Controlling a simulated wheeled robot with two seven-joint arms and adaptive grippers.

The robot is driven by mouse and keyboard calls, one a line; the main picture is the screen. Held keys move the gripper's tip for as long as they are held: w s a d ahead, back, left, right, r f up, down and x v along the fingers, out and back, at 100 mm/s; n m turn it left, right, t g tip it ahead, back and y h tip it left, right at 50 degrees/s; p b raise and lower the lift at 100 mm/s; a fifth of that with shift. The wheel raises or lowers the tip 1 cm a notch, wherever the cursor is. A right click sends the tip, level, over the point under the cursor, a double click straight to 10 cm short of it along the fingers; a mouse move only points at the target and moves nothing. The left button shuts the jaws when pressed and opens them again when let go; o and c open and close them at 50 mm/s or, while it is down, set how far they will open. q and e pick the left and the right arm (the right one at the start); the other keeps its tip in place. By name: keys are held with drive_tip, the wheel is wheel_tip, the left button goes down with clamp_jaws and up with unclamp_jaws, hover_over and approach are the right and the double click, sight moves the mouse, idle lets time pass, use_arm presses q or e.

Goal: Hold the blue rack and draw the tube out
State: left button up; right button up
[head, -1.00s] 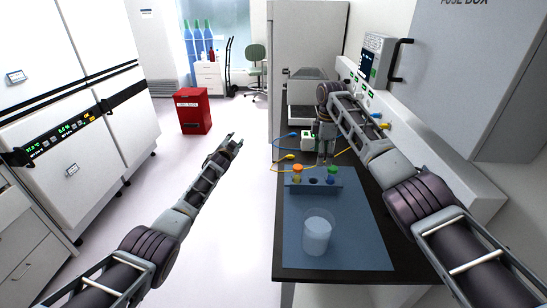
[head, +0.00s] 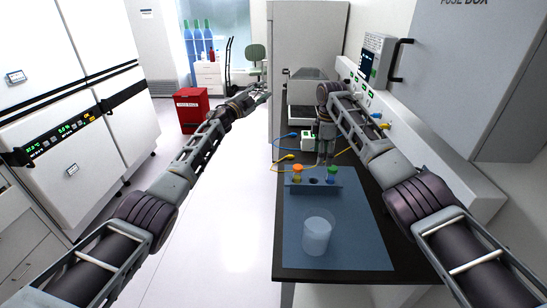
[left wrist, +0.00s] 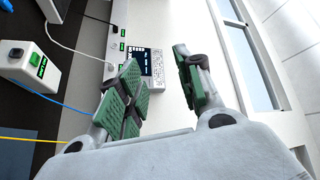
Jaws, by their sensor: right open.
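The blue rack (head: 301,188) stands on a blue mat (head: 350,230) on the dark bench. An orange-capped tube (head: 298,170) is at its left side and a green-capped tube (head: 332,172) at its right. A dark hole lies between them. My right gripper (head: 325,158) points down just behind the rack, between the two caps, open and apparently empty. My left gripper (head: 264,91) is far from the rack, beyond and left of it, past the bench's left edge. In the left wrist view its green-padded fingers (left wrist: 160,72) are spread apart with nothing between them.
A beaker (head: 317,236) stands on the mat in front of the rack. A small white box (head: 308,140) and blue and yellow cables lie behind the rack. A wall panel with a display is at the right. Open floor lies left of the bench.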

sight(318, 181)
use_arm(q)
drive_tip(key=s+d+f+m+g+h, duration=0.3)
drive_tip(key=s+d+f+m+g, duration=0.1)
drive_tip(key=s+d+f+g, duration=0.4)
drive_tip(key=s+a+f+n+g+y, duration=0.1)
drive_tip(key=s+f+n+g+y, duration=0.3)
drive_tip(key=s+f+g, duration=0.5)
drive_tip(key=shift+s+a+f+n, duration=0.4)
drive_tip(key=shift+s+f+n, duration=0.2)
drive_tip(key=shift+n, duration=0.1)
use_arm(e)
drive_tip(key=shift+f, duration=0.15)
drive_tip(key=shift+f, duration=6.8)
drive_tip(key=shift+c, duration=0.5)
